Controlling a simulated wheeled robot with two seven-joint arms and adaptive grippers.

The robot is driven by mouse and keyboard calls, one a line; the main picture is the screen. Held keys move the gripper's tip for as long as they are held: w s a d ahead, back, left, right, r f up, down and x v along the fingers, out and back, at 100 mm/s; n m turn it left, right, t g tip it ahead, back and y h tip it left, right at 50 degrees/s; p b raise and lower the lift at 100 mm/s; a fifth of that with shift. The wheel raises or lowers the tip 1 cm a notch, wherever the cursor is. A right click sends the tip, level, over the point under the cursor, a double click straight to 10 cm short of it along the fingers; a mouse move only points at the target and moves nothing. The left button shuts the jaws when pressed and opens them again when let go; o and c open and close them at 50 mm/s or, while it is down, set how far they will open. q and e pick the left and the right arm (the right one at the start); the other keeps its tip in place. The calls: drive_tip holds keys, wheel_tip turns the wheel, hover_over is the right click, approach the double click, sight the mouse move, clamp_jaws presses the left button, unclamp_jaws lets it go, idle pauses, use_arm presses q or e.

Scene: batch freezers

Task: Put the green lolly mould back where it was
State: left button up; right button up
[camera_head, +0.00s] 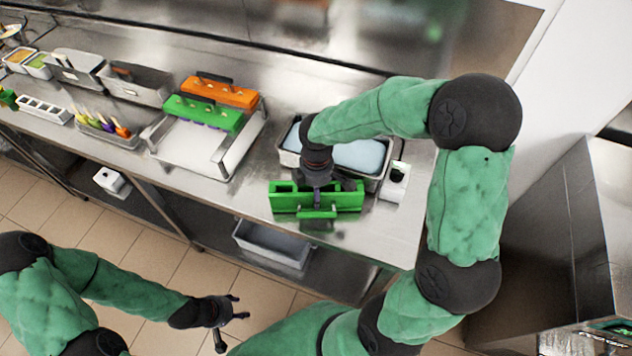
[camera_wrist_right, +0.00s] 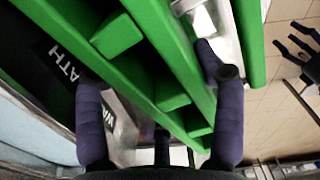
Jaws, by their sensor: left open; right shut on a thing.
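A green lolly mould (camera_head: 345,199) with open slots is in my right gripper (camera_head: 317,192), at the counter's front edge before the blue-filled basin. In the right wrist view the mould (camera_wrist_right: 150,60) fills the middle, and dark fingers of the right gripper (camera_wrist_right: 160,85) stand on both sides of it. I cannot tell whether the mould touches the counter. A second green mould (camera_head: 203,112) and an orange mould (camera_head: 219,92) sit on a metal rack (camera_head: 190,146) to the left. My left gripper (camera_head: 236,308) is open and empty, low in front of the counter.
The steel basin (camera_head: 362,155) holds blue liquid, partly hidden by my right arm. A small white box (camera_head: 394,183) stands right of it. Trays and containers (camera_head: 108,130) line the counter's left side. A grey bin (camera_head: 272,245) is on the shelf below. Bare counter lies between rack and basin.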

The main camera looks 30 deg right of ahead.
drive_tip(key=shift+f, duration=0.15)
drive_tip(key=shift+s+a, duration=0.15)
drive_tip(key=shift+a, duration=0.2)
drive_tip(key=shift+d+f, duration=0.1)
drive_tip(key=shift+d, duration=0.25)
drive_tip(key=o, duration=1.3)
drive_tip(key=shift+a, duration=0.1)
use_arm(q)
drive_tip(key=shift+a+f, duration=0.3)
drive_tip(key=shift+a, duration=0.15)
use_arm(e)
drive_tip(key=shift+o, duration=0.2)
drive_tip(key=shift+a, duration=0.1)
use_arm(q)
drive_tip(key=shift+r, duration=0.1)
use_arm(e)
drive_tip(key=shift+r, duration=0.2)
use_arm(q)
wheel_tip(320, 180, up, 3)
drive_tip(key=p, duration=0.3)
use_arm(e)
wheel_tip(320, 180, up, 12)
